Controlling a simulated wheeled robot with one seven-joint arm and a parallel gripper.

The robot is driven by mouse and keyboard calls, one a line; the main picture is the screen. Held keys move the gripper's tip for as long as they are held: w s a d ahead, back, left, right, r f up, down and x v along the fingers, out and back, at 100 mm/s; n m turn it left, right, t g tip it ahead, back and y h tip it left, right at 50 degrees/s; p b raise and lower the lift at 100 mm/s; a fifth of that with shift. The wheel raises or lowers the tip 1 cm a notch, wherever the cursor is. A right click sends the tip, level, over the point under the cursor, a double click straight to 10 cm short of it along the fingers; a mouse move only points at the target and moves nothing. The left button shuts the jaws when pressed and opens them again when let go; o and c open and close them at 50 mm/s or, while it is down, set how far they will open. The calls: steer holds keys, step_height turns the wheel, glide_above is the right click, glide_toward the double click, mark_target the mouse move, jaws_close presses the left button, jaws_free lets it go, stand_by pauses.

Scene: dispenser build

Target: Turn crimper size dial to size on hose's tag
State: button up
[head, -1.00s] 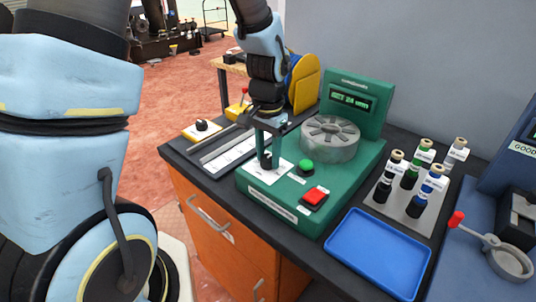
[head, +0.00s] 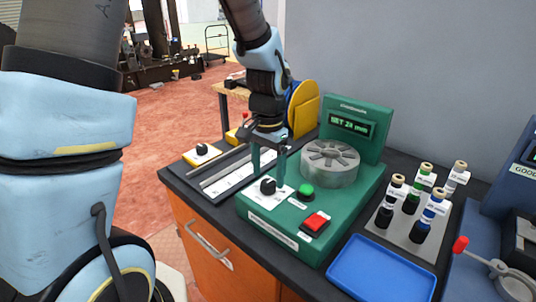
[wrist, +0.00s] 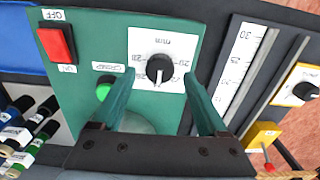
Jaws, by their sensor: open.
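The crimper (head: 262,215) is a green machine on the dark bench, with a grey round die head (head: 330,163). Its screen (head: 349,125) shows green text like "SET 2? mm"; the last digit is unclear. The black size dial (head: 268,186) sits on a white scale plate at its front left. In the wrist view the dial (wrist: 159,68) has its white pointer line toward the bottom of the picture. My gripper (head: 268,170) is open just above the dial, its green fingers apart on either side of it and empty. I cannot make out a hose's tag.
A green button (head: 306,190) and red switch (head: 316,222) are close right of the dial. A blue tray (head: 382,268) and a rack of labelled fittings (head: 412,222) stand right. A ruler strip (head: 225,177) and another small black knob (head: 202,149) lie left.

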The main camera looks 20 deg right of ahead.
mark_target(268, 182)
step_height(268, 182, up, 8)
steer(key=b, duration=0.1)
steer(key=shift+r, duration=0.2)
stand_by(0.3)
steer(key=a+f+n, duration=0.1)
steer(key=a+n, duration=0.2)
steer(key=a, duration=0.5)
steer(key=w+a+f+n+t, duration=0.1)
steer(key=a+n, duration=0.3)
steer(key=a, duration=0.5)
steer(key=a+f+n, duration=0.3)
steer(key=a, duration=0.5)
steer(key=shift+w+a+n+t, duration=0.15)
steer(key=shift+a+n+t, duration=0.15)
steer(key=shift+n, duration=0.1)
